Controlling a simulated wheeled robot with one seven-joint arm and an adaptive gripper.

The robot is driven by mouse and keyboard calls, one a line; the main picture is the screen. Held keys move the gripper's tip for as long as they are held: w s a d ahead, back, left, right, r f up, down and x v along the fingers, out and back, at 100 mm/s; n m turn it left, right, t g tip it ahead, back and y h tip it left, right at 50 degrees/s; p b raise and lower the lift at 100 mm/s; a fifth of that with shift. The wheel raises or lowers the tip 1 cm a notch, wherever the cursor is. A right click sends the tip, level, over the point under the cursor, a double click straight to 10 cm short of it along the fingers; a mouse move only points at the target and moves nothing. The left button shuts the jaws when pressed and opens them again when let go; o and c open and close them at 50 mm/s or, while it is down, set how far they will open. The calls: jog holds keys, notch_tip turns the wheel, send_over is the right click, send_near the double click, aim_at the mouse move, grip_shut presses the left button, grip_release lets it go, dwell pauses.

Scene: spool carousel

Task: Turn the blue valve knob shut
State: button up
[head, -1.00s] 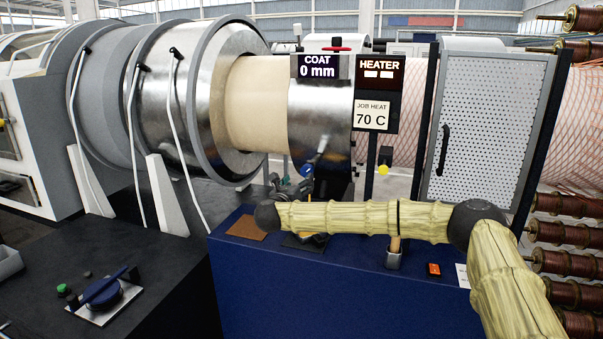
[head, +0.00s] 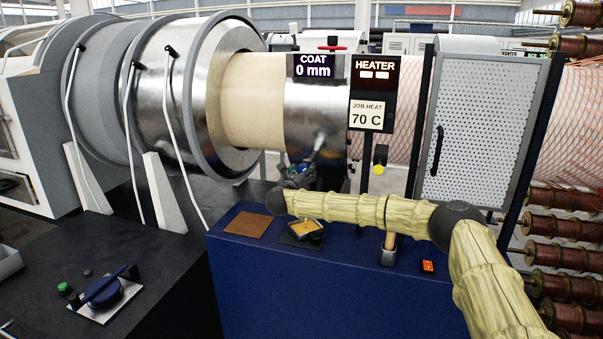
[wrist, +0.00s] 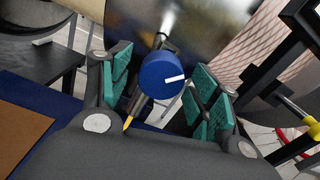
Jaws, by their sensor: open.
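The blue valve knob (wrist: 158,78) shows in the wrist view as a round blue cap with a white pointer mark towards the right. It sits on a thin metal stem below the shiny drum. My gripper (wrist: 165,92) is open, with one teal-padded finger on each side of the knob. Gaps show between the pads and the knob, so I see no contact. In the head view the knob (head: 304,169) is small and partly hidden by my gripper (head: 299,173), under the right end of the metal drum.
A blue bench (head: 300,285) stands below my arm, with a brown pad (head: 248,225), a small black tray (head: 302,233) and a wooden-handled brush (head: 390,245). A dark cabinet at left carries another blue rotary switch (head: 103,288). A heater sign (head: 375,78) and yellow-tipped fitting (head: 379,160) stand right of the knob.

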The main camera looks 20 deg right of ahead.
jog(key=c, duration=1)
jog(key=shift+b, duration=0.35)
jog(key=n+b, duration=0.4)
jog(key=n, duration=0.3)
jog(key=n+b, duration=0.4)
jog(key=n, duration=0.2)
jog(key=shift+r+n, duration=0.2)
jog(key=shift+n, duration=2.3)
jog(key=shift+f, duration=0.1)
